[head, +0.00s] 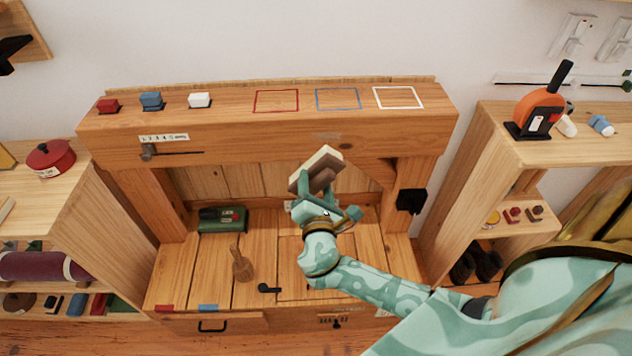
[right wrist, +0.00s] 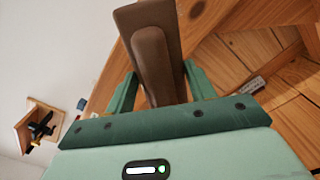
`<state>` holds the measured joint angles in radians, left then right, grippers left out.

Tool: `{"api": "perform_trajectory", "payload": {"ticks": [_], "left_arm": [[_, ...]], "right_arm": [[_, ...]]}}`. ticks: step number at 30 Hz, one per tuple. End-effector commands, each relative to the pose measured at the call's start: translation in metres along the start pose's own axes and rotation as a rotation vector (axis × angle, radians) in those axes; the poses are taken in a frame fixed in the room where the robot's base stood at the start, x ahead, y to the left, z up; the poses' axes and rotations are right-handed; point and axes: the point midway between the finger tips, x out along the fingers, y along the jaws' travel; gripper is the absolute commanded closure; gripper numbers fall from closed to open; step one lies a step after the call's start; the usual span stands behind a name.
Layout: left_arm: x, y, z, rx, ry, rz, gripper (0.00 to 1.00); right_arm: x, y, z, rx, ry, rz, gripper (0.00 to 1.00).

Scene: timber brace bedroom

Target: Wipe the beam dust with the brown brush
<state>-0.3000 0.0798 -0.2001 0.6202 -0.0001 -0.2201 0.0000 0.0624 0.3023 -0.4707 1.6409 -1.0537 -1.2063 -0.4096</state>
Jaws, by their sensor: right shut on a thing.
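The brown brush (head: 317,172) has a brown back and a pale cream face. My right gripper (head: 324,196) is shut on it and holds it in the air in front of the beam's lower edge. In the right wrist view the brush's brown back and handle (right wrist: 152,60) stand between the two green fingers (right wrist: 158,88). The wooden beam (head: 235,135) runs across the back of the bench. A faint greyish patch (head: 328,135), perhaps the dust, shows on its front face just above the brush. My left gripper is not in view.
The bench below holds a green case (head: 222,219) and a wooden mallet-like tool (head: 241,264).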

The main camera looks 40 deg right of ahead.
Motion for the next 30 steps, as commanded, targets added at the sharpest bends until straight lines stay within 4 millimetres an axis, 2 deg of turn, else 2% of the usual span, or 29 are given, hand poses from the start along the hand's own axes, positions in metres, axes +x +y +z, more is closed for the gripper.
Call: {"api": "perform_trajectory", "payload": {"ticks": [13,24,30], "left_arm": [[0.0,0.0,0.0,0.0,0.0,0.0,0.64],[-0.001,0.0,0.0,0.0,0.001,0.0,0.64],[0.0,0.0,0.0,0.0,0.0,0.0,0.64]], "right_arm": [[0.007,0.002,0.002,-0.001,-0.002,0.001,0.64],[0.05,0.009,0.011,0.001,-0.003,0.002,0.64],[0.065,0.012,0.014,-0.001,-0.002,0.002,0.64]]}}
